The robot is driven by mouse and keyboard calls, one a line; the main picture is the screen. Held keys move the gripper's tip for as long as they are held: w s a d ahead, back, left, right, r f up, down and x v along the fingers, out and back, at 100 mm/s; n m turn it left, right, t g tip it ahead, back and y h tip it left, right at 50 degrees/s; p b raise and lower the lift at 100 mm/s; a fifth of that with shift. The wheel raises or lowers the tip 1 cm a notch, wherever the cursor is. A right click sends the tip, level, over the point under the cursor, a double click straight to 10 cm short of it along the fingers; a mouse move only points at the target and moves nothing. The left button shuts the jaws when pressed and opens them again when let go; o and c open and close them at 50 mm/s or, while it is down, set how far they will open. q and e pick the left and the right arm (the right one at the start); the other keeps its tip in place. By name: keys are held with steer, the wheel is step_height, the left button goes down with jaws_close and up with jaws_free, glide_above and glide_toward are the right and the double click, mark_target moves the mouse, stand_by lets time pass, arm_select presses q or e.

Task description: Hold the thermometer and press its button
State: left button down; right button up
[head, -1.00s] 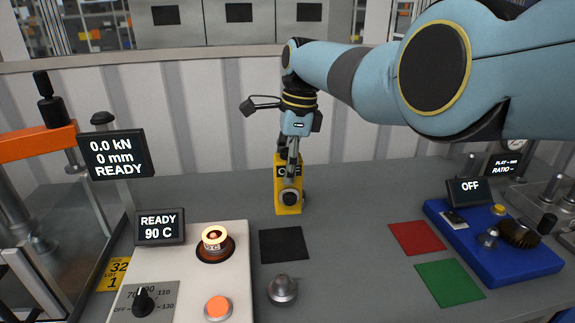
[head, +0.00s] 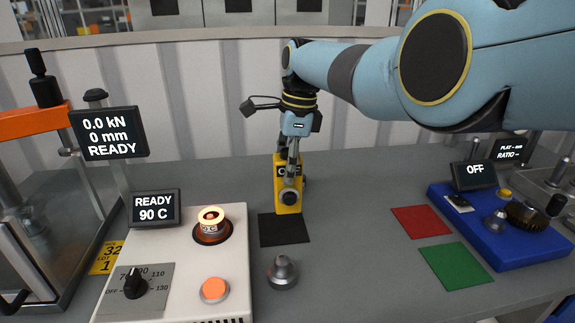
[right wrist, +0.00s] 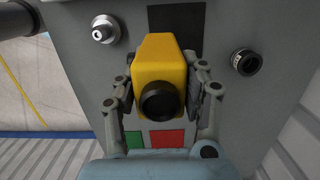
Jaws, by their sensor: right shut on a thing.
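The thermometer is a yellow block-shaped device (head: 290,203) with a round dark part on its front, at the middle of the workbench in the head view. My right gripper (head: 291,172) reaches down on it from above and is shut on it. In the right wrist view my right gripper's fingers (right wrist: 162,90) clasp the yellow body (right wrist: 160,50) from both sides, and its black round end (right wrist: 160,102) faces the camera. I cannot tell whether it touches the bench. I see no button clearly on it. My left gripper is not in view.
A black square (head: 283,231) lies just before the thermometer. A silver knob-like part (head: 282,272) stands nearer. A white heater unit (head: 185,258) reading 90 C is at left, beside a press (head: 35,120). Red (head: 420,222) and green (head: 455,266) squares and a blue unit (head: 505,245) are at right.

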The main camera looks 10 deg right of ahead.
steer(key=shift+f+b, duration=3.9)
steer(key=shift+f, duration=0.6)
steer(key=o, duration=1.3)
steer(key=shift+r, duration=0.1)
